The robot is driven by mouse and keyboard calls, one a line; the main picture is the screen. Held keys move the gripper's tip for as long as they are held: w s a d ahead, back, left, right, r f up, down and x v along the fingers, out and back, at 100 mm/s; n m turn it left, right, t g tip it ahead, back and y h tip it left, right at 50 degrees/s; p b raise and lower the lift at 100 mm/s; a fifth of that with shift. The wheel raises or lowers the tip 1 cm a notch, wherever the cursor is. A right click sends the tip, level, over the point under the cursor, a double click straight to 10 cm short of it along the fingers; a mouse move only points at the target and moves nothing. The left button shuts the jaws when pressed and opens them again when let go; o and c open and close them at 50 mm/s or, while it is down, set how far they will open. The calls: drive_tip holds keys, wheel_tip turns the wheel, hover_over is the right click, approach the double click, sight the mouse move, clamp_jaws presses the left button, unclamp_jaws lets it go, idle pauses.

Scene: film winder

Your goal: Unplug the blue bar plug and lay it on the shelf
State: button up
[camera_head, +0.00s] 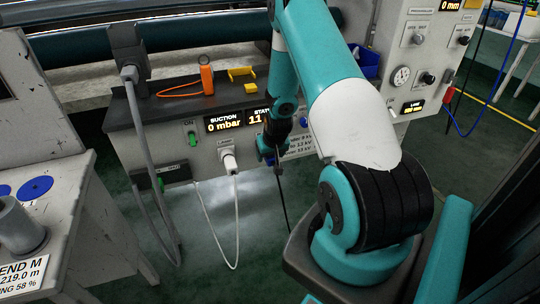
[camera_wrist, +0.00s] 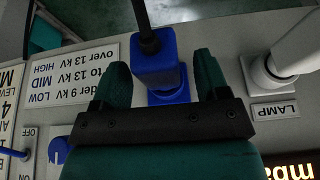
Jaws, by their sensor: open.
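The blue bar plug (camera_wrist: 155,62) sits at the panel front, with a black cable running from its top in the wrist view. A blue socket piece (camera_wrist: 172,97) shows just below it, and the plug appears seated there. My gripper (camera_wrist: 160,75) is open, with one finger on each side of the plug; I cannot tell whether either finger touches it. In the head view my gripper (camera_head: 275,148) is at the panel front and hides most of the plug; the black cable hangs below. The dark shelf (camera_head: 150,110) runs along the top of the panel.
A white lamp plug (camera_wrist: 272,72) with a white cable is beside my gripper. An orange object (camera_head: 207,79) with a cord and a yellow holder (camera_head: 241,74) stand on the shelf. The shelf's front left is clear.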

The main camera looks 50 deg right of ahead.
sight(273, 160)
drive_tip(key=shift+w+d+f, duration=0.1)
drive_tip(key=shift+f, duration=0.25)
drive_tip(key=c, duration=1.1)
drive_tip(key=shift+s+a, duration=0.4)
drive_tip(key=shift+s, duration=0.25)
drive_tip(key=shift+s+a, duration=0.4)
drive_tip(key=shift+s, duration=0.2)
drive_tip(key=shift+s, duration=0.15)
drive_tip(key=shift+s+a+p, duration=0.3)
drive_tip(key=shift+s+a, duration=0.25)
drive_tip(key=shift+s, duration=0.2)
drive_tip(key=shift+r, duration=0.1)
